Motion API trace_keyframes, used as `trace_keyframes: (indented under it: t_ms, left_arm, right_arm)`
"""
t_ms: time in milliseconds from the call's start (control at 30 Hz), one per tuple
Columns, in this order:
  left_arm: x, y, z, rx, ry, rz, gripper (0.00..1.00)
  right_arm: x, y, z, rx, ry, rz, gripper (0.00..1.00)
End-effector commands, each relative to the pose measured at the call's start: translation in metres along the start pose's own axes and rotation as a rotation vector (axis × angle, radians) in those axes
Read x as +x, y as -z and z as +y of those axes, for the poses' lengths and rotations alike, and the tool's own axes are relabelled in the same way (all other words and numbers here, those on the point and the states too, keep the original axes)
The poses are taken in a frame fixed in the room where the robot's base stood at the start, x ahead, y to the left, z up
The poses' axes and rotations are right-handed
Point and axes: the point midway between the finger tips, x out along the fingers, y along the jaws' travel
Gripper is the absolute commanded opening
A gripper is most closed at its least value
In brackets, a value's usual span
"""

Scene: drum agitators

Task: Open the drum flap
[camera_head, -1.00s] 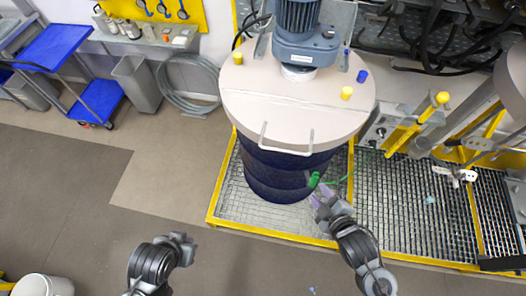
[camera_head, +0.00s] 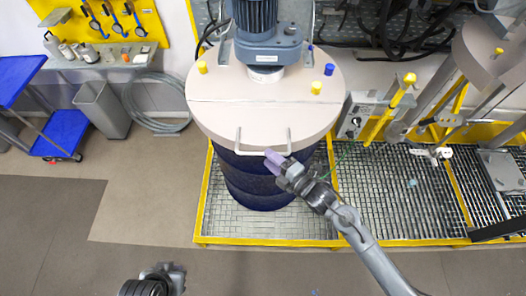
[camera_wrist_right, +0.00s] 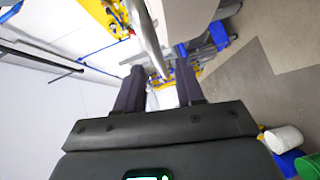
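The drum flap (camera_head: 222,115) is the beige front half of the round lid, lying flat and closed against the seam. A white U-shaped handle (camera_head: 238,140) sticks out from its front edge. The dark blue drum (camera_head: 245,178) stands below it. My right gripper (camera_head: 273,158) is at the handle's outer bar, near its right end. In the right wrist view its two dark fingers (camera_wrist_right: 159,82) stand apart, with a pale bar showing between and beyond them. Contact with the handle is unclear. My left gripper (camera_head: 165,270) is low in the head view, far from the flap; its fingers are unclear.
A motor (camera_head: 262,35) stands on the lid's rear part, with yellow and blue caps around it. A yellow-framed grating (camera_head: 270,228) lies under the drum. A control box with a yellow lever (camera_head: 390,105) is to the right. The floor at front left is clear.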

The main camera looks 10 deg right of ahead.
Motion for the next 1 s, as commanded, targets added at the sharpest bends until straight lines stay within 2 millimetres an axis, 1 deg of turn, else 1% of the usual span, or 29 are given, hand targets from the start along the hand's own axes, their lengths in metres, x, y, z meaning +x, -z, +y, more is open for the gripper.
trace_keyframes:
  t_ms: [33, 100, 300, 433, 700, 767, 933, 967, 1000]
  left_arm:
    - [-0.003, 0.001, 0.000, 0.001, 0.001, 0.000, 0.00]
    - [-0.004, 0.001, -0.001, 0.002, 0.002, 0.000, 0.00]
    - [-0.006, 0.001, -0.002, 0.008, 0.006, -0.001, 0.00]
    - [-0.007, 0.001, -0.003, 0.011, 0.009, -0.002, 0.00]
    - [-0.006, 0.001, -0.003, 0.011, 0.009, -0.002, 0.00]
    - [-0.006, 0.001, -0.003, 0.011, 0.008, -0.002, 0.00]
    - [-0.006, 0.001, -0.002, 0.006, 0.004, -0.001, 0.00]
    - [-0.006, 0.002, -0.001, 0.005, 0.004, -0.001, 0.00]
    - [-0.006, 0.002, -0.001, 0.003, 0.002, -0.001, 0.00]
  right_arm:
    - [0.009, 0.001, 0.003, 0.003, -0.002, 0.001, 0.38]
    - [0.018, 0.001, 0.002, 0.002, -0.001, 0.002, 0.38]
    - [0.036, 0.001, 0.001, 0.002, 0.000, 0.001, 0.38]
    - [0.040, 0.001, 0.000, 0.001, 0.001, 0.001, 0.38]
    - [0.041, 0.001, -0.001, 0.001, 0.001, 0.001, 0.38]
    - [0.041, 0.001, 0.000, 0.001, 0.001, 0.001, 0.30]
    - [0.041, 0.001, 0.000, 0.001, 0.001, 0.000, 0.04]
    - [0.041, 0.001, 0.000, 0.001, 0.001, 0.000, 0.00]
    - [0.041, 0.001, 0.000, 0.001, 0.001, 0.000, 0.00]
